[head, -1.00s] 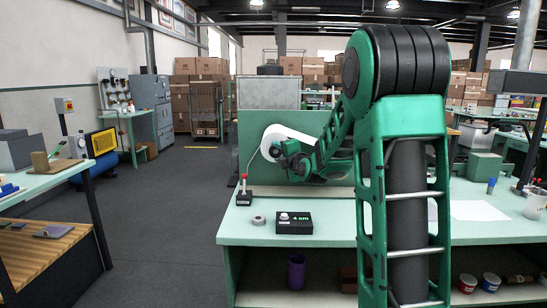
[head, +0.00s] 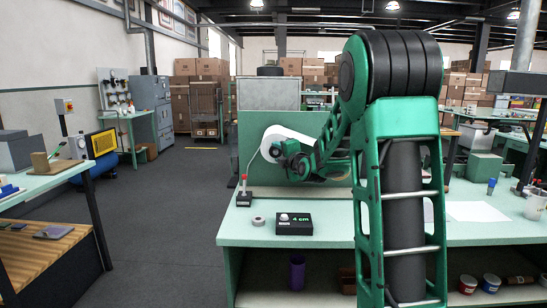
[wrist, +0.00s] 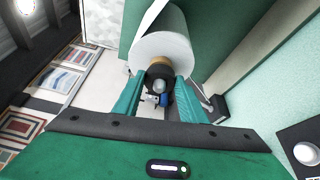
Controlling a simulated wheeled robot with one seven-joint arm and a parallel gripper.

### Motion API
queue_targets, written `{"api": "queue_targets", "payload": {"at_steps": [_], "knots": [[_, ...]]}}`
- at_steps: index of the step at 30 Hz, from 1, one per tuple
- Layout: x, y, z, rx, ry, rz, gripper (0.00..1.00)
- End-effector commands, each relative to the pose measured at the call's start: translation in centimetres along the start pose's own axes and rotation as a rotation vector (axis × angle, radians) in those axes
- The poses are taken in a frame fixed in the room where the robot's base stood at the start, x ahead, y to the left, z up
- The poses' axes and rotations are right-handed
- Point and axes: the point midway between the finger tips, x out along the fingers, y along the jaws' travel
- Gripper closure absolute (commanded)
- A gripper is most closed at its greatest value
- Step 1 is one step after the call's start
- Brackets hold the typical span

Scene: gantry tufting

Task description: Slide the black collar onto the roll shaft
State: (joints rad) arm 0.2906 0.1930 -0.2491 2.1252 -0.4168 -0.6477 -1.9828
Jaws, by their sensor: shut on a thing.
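The white roll (wrist: 165,45) is mounted in front of the green panel, and it shows in the head view (head: 293,136) too. My gripper (wrist: 158,86) is at the near end of the roll, its two green fingers shut on the black collar (wrist: 152,82). The pale round end of the roll shaft (wrist: 159,87) shows between the fingers, in line with the collar. The brown roll core shows just behind. The fingers partly hide the collar, and I cannot tell how far it is around the shaft.
On the green bench (head: 330,237) stand a black box marked 4 cm (head: 294,223), a grey ring (head: 258,221) and a red-topped lever (head: 243,191). A white sheet (head: 477,211) lies at the right. The floor left of the bench is clear.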

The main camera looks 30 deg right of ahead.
Motion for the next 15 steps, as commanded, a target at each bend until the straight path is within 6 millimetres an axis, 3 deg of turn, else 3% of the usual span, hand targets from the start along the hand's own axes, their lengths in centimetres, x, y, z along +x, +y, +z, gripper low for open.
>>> {"api": "queue_targets", "payload": {"at_steps": [15], "knots": [[0.83, 0.02, 0.38, 0.0, -0.001, 0.001, 0.84]]}}
